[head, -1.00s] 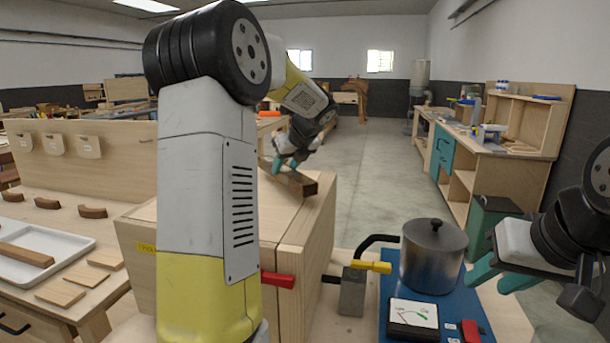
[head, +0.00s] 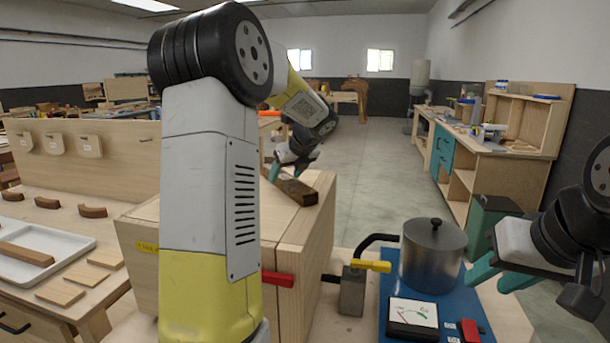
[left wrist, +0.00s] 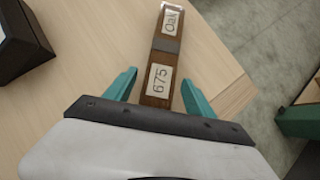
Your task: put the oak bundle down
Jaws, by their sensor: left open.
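The oak bundle (head: 298,191) is a dark brown bar lying on top of the pale wooden box (head: 290,222). In the left wrist view the bundle (left wrist: 171,48) carries labels reading "Oak" and "675", with a grey band between them. My left gripper (head: 288,172) is open above the box, at the bundle's near end. In the left wrist view its teal fingers (left wrist: 158,92) stand apart on either side of that end, with gaps visible. My right gripper (head: 488,280) is at the right, beside the steel pot, with its teal fingers apart and nothing between them.
A steel pot (head: 432,255) and a small meter (head: 412,315) stand on a blue board (head: 462,297). A white tray (head: 50,252) and wood strips lie at the left. A black object (left wrist: 20,42) is on the box top.

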